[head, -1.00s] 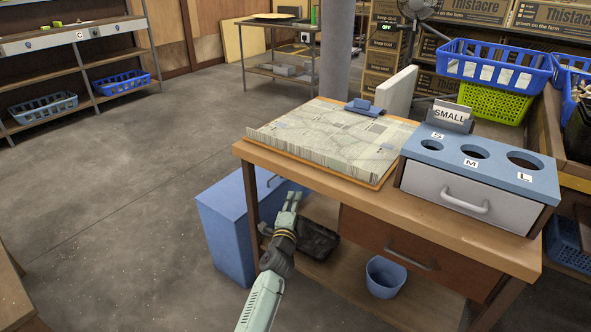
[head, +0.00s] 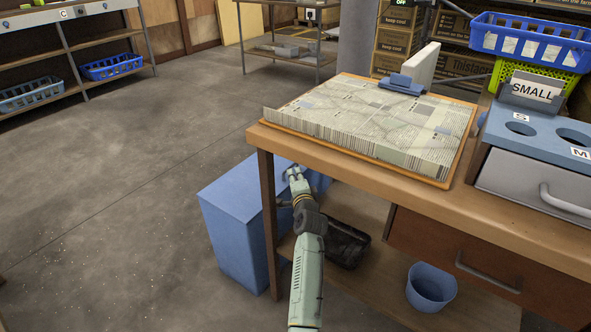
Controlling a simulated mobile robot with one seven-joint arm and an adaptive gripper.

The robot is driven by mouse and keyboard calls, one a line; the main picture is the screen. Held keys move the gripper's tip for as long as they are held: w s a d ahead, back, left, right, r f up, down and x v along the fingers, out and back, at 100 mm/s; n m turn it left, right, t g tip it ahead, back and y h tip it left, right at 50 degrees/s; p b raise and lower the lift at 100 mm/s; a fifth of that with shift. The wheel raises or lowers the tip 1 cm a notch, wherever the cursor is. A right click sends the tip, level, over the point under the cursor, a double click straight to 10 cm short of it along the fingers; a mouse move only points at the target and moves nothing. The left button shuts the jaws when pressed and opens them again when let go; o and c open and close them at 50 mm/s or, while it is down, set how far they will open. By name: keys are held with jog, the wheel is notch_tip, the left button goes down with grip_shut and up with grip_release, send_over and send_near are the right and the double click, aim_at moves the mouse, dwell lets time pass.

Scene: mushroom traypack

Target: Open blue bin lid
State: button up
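The blue bin (head: 238,240) stands on the floor at the left end of the wooden table, partly hidden by the table leg. Its lid (head: 250,187) lies flat on top and looks shut; its right part runs under the tabletop. My gripper (head: 293,172) is at the lid's right part, just below the table edge, beside a small handle-like shape. I cannot tell whether it touches the lid, and its fingers are too small to read as open or shut.
The wooden table (head: 335,166) overhangs close to my gripper, with a newspaper-covered board (head: 385,118) on it. On its lower shelf are a black tray (head: 345,243) and a blue bucket (head: 432,287). Open floor (head: 120,200) lies left of the bin.

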aim_at(292, 167)
jog(key=w, duration=0.2)
jog(key=w+b, duration=0.1)
jog(key=w, duration=0.1)
jog(key=w+a, duration=0.1)
jog(key=w, duration=0.2)
jog(key=shift+f, duration=0.4)
grip_shut()
dwell(0.3)
